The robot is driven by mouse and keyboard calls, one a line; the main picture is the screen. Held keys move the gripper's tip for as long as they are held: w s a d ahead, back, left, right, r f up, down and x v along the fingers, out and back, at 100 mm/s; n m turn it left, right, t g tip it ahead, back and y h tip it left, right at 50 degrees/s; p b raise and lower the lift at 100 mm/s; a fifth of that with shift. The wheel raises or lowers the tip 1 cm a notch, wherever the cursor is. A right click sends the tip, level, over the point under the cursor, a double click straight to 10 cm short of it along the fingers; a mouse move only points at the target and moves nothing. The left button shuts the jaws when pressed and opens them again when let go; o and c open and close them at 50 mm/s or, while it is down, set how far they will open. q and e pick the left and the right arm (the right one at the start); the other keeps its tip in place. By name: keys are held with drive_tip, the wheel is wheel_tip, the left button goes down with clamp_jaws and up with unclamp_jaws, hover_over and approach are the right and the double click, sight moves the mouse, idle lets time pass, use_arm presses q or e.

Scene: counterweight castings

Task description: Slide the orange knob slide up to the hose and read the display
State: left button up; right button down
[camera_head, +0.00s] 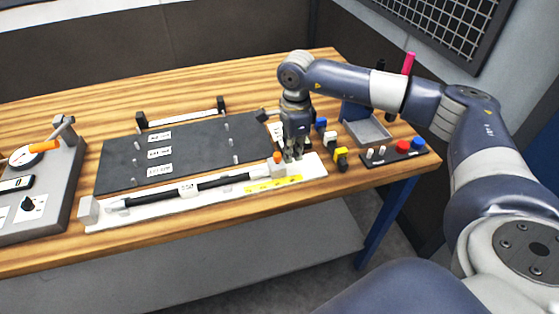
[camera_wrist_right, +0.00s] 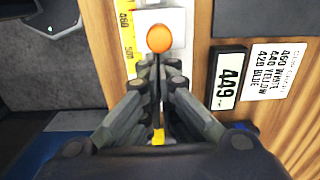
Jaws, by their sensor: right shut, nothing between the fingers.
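The orange knob (camera_head: 277,158) stands on a pale slide block (camera_head: 278,171) at the right end of the white gauge base. In the right wrist view the orange knob (camera_wrist_right: 159,38) is just beyond my fingertips. The black hose (camera_head: 220,181) with a white tag lies along the base, its right end close to the block; I cannot tell whether they touch. My right gripper (camera_head: 293,157) is shut and empty, pointing down just right of the knob. It also shows in the right wrist view (camera_wrist_right: 158,68). The display (camera_wrist_right: 227,78) reads 449, turned sideways. My left gripper is not in view.
A card (camera_wrist_right: 273,70) beside the display lists 460 white, 440 yellow, 420 blue. A yellow scale (camera_head: 272,184) runs along the base. A dark labelled board (camera_head: 190,150) lies behind. Coloured pieces, a grey tray (camera_head: 369,132) and a button box (camera_head: 397,151) stand right.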

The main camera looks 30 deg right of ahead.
sight(277, 155)
drive_tip(key=shift+w, duration=0.15)
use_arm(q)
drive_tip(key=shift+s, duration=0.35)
use_arm(e)
drive_tip(key=shift+w+a, duration=0.15)
drive_tip(key=shift+a, duration=0.85)
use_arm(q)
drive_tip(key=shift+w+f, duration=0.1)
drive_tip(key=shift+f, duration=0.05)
use_arm(e)
drive_tip(key=shift+w+a, duration=0.25)
drive_tip(key=shift+a, duration=0.75)
use_arm(q)
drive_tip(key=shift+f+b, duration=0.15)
drive_tip(key=shift+b, duration=0.15)
use_arm(e)
drive_tip(key=shift+a, duration=0.2)
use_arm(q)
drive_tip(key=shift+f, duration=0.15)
use_arm(e)
drive_tip(key=shift+d+f, duration=0.1)
idle(0.3)
